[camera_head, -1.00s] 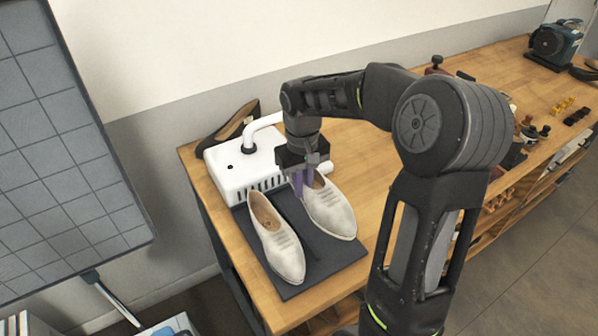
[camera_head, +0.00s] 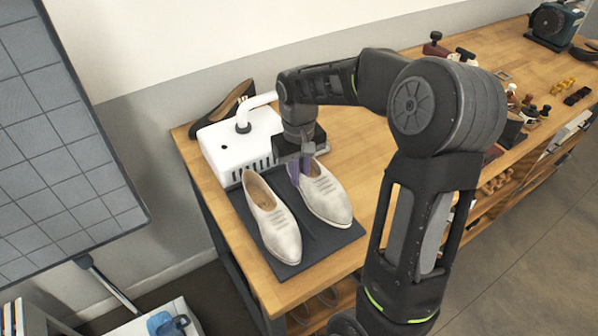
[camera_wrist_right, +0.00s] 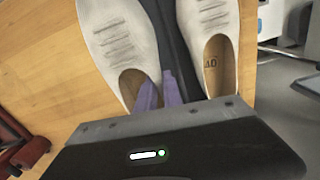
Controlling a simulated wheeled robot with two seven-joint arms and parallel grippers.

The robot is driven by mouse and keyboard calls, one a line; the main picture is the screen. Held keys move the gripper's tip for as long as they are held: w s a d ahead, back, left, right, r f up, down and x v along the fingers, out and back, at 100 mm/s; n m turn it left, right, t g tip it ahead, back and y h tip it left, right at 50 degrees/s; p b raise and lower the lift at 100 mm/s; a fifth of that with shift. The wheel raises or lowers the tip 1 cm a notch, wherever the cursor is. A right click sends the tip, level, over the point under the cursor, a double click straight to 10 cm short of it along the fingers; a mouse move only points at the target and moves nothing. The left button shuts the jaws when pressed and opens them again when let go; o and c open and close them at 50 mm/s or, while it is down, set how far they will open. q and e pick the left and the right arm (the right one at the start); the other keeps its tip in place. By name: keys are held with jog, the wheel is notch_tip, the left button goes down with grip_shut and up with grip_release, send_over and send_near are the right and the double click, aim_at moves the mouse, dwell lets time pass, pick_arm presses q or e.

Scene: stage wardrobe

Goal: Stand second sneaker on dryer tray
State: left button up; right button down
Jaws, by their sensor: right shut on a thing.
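The second sneaker (camera_head: 328,200), pale and laced, rests on the right side of the dark dryer tray (camera_head: 322,243), toe toward the front. The other pale sneaker (camera_head: 275,225) stands beside it on the left, with a narrow gap. My right gripper (camera_head: 298,182) comes down from above at the second sneaker's heel. In the right wrist view its purple fingers (camera_wrist_right: 160,92) are shut on the inner side wall of the second sneaker's opening (camera_wrist_right: 115,38). The first sneaker (camera_wrist_right: 212,30) is apart from them. The soles' contact with the tray is hidden. My left gripper is out of view.
The white dryer box (camera_head: 235,145) with its pipe stands behind the tray. A dark shoe (camera_head: 222,108) lies behind it. The wooden bench (camera_head: 360,150) is clear right of the tray. Small items and a teal machine (camera_head: 553,22) stand farther right.

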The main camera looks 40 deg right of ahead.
jog(key=shift+f+b, duration=1.1)
jog(key=shift+f, duration=0.75)
jog(key=shift+a+f, duration=0.1)
jog(key=shift+f, duration=0.2)
jog(key=c, duration=1.4)
grip_release()
jog(key=shift+c, duration=0.2)
notch_tip(320, 180, up, 8)
jog(key=shift+f+b, duration=0.1)
jog(key=shift+b, duration=0.45)
